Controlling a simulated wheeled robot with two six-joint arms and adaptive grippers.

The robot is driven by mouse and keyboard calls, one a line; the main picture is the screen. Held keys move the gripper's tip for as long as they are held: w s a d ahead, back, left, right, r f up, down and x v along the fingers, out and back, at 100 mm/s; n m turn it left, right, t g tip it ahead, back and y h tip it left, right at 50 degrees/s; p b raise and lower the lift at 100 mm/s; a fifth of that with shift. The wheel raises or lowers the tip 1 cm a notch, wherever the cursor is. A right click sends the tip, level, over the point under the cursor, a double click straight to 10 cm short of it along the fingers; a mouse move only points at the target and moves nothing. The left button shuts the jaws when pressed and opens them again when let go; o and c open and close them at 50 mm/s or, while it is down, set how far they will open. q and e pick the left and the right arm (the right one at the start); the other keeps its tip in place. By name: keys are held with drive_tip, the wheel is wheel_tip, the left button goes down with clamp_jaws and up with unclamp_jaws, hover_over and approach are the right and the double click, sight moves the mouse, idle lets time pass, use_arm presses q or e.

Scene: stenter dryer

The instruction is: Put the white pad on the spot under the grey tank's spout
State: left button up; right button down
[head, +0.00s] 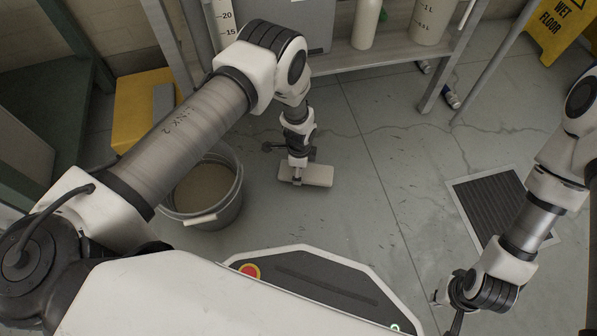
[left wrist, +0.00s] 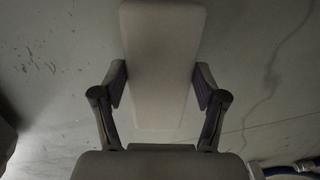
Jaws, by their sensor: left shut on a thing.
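The white pad (head: 320,175) is a pale flat block, low over the floor to the right of the bucket; I cannot tell whether it touches the floor. My left gripper (head: 297,172) is shut on it from above. In the left wrist view the pad (left wrist: 160,60) lies lengthwise between the two fingers of the left gripper (left wrist: 160,88). A grey box (head: 305,25), possibly the tank, stands at the top on the shelf; no spout shows, and I cannot make out a marked spot. My right gripper (head: 455,312) hangs low at the right; its jaw opening is unclear.
A grey bucket (head: 233,200) with murky contents stands left of the pad. A metal shelf (head: 400,50) with white containers is at the back. A floor grate (head: 495,205) and a yellow wet floor sign (head: 562,30) are at right. Cracked floor between is clear.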

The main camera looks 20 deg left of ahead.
use_arm(q)
drive_tip(key=f+b, duration=0.3)
drive_tip(key=f, duration=0.1)
drive_tip(key=shift+w+a+b, duration=0.3)
drive_tip(key=shift+w, duration=0.1)
drive_tip(key=shift+r, duration=0.35)
drive_tip(key=shift+c, duration=0.5)
drive_tip(key=shift+f, duration=0.25)
drive_tip(key=o, duration=1.1)
wheel_tip(320, 180, up, 12)
drive_tip(key=p, duration=0.7)
drive_tip(key=shift+f, duration=0.15)
drive_tip(key=shift+r+p, duration=0.35)
drive_tip(key=shift+r, duration=0.1)
